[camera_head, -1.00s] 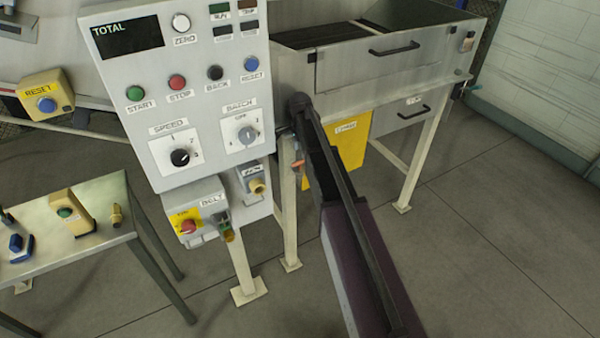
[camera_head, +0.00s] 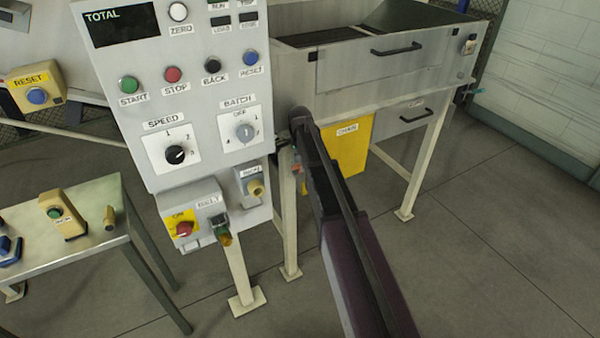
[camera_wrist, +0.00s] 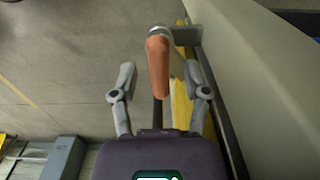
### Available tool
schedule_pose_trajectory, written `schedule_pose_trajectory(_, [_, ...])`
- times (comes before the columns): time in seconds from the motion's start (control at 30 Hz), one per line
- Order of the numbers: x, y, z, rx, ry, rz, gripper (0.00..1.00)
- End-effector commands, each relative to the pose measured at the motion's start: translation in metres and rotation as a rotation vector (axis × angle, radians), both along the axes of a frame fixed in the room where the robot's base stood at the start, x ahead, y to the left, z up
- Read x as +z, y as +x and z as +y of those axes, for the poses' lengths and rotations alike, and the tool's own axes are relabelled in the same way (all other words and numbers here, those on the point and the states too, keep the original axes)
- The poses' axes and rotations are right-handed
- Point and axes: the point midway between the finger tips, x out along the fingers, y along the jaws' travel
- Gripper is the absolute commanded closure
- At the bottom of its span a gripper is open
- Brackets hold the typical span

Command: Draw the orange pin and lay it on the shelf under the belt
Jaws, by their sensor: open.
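The orange pin (camera_wrist: 159,68) shows in the wrist view as a rounded orange handle with its far end at a grey collar and bracket (camera_wrist: 182,36). My gripper (camera_wrist: 162,82) is open, with one finger on each side of the handle and visible gaps between. In the head view, only a small orange-red bit of the pin (camera_head: 296,168) shows beside the machine's leg, next to my dark arm. My arm hides most of the gripper there. I cannot make out the shelf under the belt in either view.
The control panel (camera_head: 205,105) hangs close left of my arm, with the belt switch box (camera_head: 192,212) below. A pale machine wall (camera_wrist: 245,80) runs close along the wrist view's right. A small table (camera_head: 90,240) stands at left.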

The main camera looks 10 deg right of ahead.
Motion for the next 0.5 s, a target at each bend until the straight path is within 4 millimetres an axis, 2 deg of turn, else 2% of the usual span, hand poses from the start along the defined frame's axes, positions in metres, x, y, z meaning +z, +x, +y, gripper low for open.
schedule_pose_trajectory(0.1, [0.0002, 0.0, -0.0002, 0.0, 0.0, 0.0, 0.4])
schedule_pose_trajectory(0.3, [0.0001, 0.0, -0.0004, -0.001, 0.0, 0.0, 0.99])
schedule_pose_trajectory(0.5, [0.0002, 0.0, -0.0006, -0.001, 0.0, 0.0, 1.0])
